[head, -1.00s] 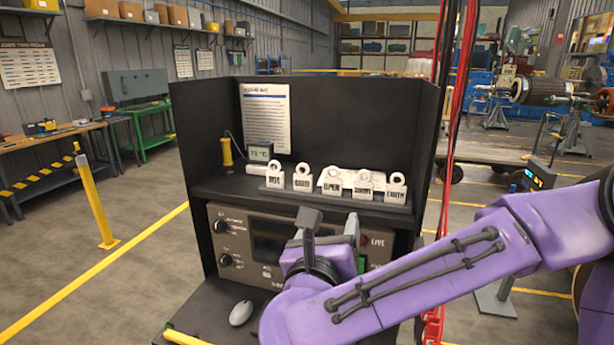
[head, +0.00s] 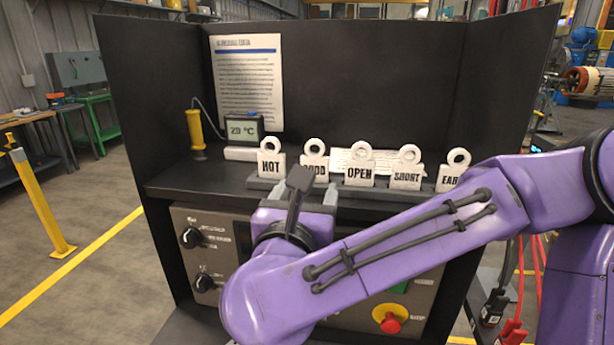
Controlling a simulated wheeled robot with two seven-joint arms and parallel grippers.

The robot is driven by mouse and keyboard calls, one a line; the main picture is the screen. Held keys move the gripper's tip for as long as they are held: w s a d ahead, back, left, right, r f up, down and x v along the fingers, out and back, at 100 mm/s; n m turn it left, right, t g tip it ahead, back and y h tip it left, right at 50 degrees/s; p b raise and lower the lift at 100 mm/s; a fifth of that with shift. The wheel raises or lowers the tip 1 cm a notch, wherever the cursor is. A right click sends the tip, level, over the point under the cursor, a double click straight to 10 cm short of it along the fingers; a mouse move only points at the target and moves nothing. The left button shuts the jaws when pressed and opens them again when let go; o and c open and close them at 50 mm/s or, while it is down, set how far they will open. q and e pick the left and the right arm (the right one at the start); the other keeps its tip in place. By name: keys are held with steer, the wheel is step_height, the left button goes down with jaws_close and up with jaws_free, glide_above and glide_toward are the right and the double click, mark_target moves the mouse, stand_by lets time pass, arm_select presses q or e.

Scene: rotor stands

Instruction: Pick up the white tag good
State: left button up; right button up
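The white GOOD tag (head: 315,163) stands in a row of ring-topped white tags on the shelf, second from the left. Its ring and the end of its lettering show; its lower left part is hidden behind my gripper. My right gripper (head: 314,186), on the purple arm from the right, is just in front of this tag. Its two fingers stand apart with the tag seen above and between them. I cannot tell whether they touch it. My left gripper is not in view.
HOT (head: 271,163), OPEN (head: 359,173), SHORT (head: 407,175) and EARTH (head: 449,178) tags stand close on either side. A temperature display (head: 244,129) and a yellow-handled probe (head: 196,130) are at the left. Dark panels (head: 380,70) enclose the shelf. A red button (head: 390,323) is below.

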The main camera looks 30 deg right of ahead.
mark_target(314, 168)
steer(key=p+x, duration=0.2)
steer(key=x, duration=0.3)
steer(key=p+x, duration=0.3)
steer(key=x, duration=0.2)
steer(key=shift+w+r+p, duration=0.2)
steer(key=shift+w+p, duration=0.1)
steer(key=shift+w+d+f, duration=0.1)
steer(key=shift+d+f, duration=0.05)
steer(key=shift+d, duration=0.05)
steer(key=shift+a, duration=0.15)
steer(key=c, duration=0.5)
